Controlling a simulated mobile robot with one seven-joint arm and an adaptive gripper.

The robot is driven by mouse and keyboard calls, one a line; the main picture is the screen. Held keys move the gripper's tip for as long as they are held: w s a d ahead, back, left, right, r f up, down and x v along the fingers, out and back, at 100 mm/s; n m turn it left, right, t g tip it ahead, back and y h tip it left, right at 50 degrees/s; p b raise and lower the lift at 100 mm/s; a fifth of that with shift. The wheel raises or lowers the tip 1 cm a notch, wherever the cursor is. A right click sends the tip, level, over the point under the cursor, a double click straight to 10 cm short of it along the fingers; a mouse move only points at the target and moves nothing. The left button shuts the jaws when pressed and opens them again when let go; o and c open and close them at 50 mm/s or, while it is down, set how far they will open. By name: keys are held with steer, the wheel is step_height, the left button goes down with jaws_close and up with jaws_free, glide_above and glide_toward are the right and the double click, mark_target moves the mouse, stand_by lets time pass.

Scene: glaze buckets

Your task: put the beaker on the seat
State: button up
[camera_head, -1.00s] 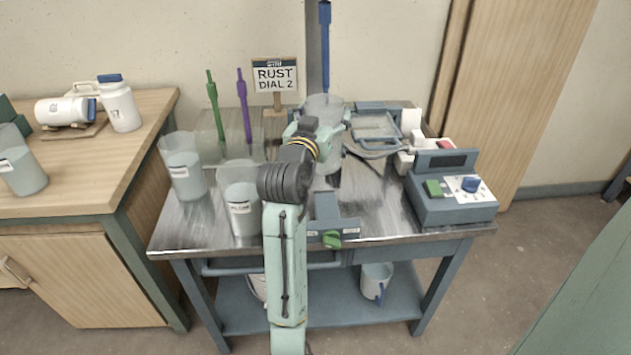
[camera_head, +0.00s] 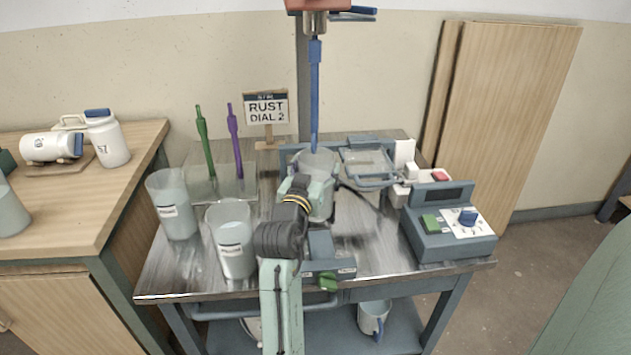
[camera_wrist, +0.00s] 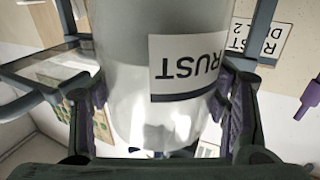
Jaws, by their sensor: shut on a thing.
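The beaker (camera_head: 316,163) is clear with pale grey contents and upright. In the wrist view the beaker (camera_wrist: 135,95) fills the middle, and its label reads RUST. My gripper (camera_head: 311,187) is shut on its sides, one finger on each side. The beaker is at the stirring stand, below the blue paddle (camera_head: 314,95), whose lower end reaches the rim. I cannot pick out the seat for sure; the beaker and my arm cover the spot below. Whether the beaker's base touches anything is hidden.
Two labelled beakers (camera_head: 173,205) (camera_head: 235,243) stand at the left of the metal table. Green and purple paddles (camera_head: 205,140) stand in a rack behind. A sign (camera_head: 266,107) reads RUST DIAL 2. A control box (camera_head: 447,225) stands right; a wire frame (camera_head: 370,165) lies behind.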

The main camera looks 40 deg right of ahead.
steer(key=shift+a+f, duration=0.1)
steer(key=shift+f, duration=1.5)
steer(key=shift+f, duration=0.15)
steer(key=o, duration=2)
steer(key=shift+f, duration=0.15)
steer(key=shift+r, duration=0.25)
steer(key=shift+b+v, duration=1.2)
steer(key=shift+v, duration=4.8)
